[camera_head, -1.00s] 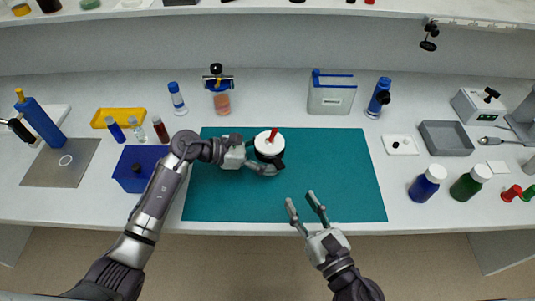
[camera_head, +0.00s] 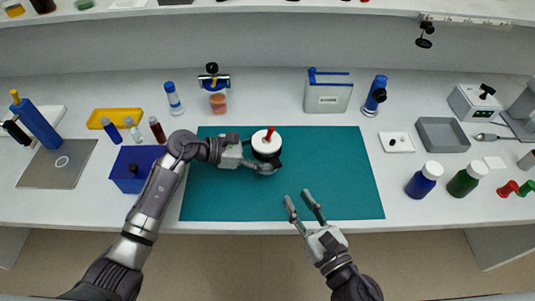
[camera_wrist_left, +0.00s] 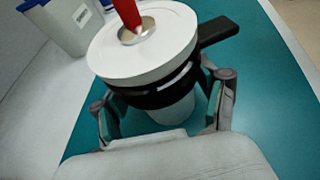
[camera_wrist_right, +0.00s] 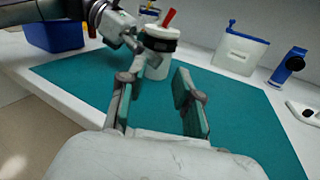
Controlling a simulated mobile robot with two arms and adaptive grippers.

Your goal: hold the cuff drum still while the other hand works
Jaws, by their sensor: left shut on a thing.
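The cuff drum (camera_head: 266,141) stands upright on the teal mat (camera_head: 330,180). It has a white lid with a red handle and a black band with a dark tab. In the left wrist view, the drum (camera_wrist_left: 145,55) sits between my left fingers. My left gripper (camera_head: 268,163) is shut on it around its side. The drum also shows in the right wrist view (camera_wrist_right: 160,48). My right gripper (camera_head: 304,205) is open and empty above the mat's front edge, in front of the drum and to its right. The drum's lower body is partly hidden by my left fingers.
A blue bin (camera_head: 130,175) stands left of the mat. Blue and green bottles (camera_head: 424,180) and a grey tray (camera_head: 442,135) are to the right. The mat's right half is clear.

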